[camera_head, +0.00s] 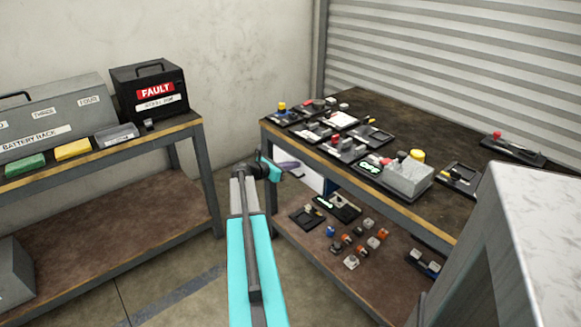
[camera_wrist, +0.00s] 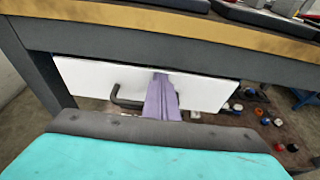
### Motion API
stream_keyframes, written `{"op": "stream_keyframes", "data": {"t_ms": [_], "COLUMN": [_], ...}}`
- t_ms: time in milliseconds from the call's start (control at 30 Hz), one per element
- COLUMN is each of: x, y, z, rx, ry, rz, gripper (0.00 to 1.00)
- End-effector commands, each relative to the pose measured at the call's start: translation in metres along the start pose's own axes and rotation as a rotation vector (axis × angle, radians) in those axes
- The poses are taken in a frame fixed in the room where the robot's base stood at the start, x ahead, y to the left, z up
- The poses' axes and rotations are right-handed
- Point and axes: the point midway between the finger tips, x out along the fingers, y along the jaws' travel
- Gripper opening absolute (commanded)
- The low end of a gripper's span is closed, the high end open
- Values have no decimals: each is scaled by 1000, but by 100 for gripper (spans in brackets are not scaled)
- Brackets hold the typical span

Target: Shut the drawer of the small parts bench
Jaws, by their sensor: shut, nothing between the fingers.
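The drawer (camera_wrist: 210,92) has a white front with a dark bar handle (camera_wrist: 122,100) and sits under the top of the small parts bench (camera_head: 420,215). In the head view a piece of the white drawer (camera_head: 315,181) shows beyond my gripper. My gripper (camera_head: 296,168) has purple fingers, shut and empty. In the wrist view the gripper tips (camera_wrist: 161,78) overlap the middle of the drawer front, to the right of the handle. I cannot tell whether they touch it. How far out the drawer stands is unclear.
Trays with small parts cover the bench top, and loose parts (camera_head: 365,242) lie on its lower shelf. At left stands another bench (camera_head: 100,155) with a black FAULT box (camera_head: 150,92) and a grey battery rack (camera_head: 60,112). Floor (camera_head: 180,275) shows between the benches.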

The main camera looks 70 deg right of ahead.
Motion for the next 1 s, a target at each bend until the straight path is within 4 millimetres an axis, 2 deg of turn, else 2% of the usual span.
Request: {"op": "stream_keyframes", "data": {"t_ms": [67,267,400,800,1000], "x": [-1,-24,-44,-109,-130], "y": [-4,-5,-6,-5,-4], "z": [3,-4,-10,-11,-11], "rx": [-1,-2,0,0,0], "ry": [-5,-3,-2,0,0], "rz": [-7,-2,0,2,1], "gripper": [0,0,0,0,0]}}
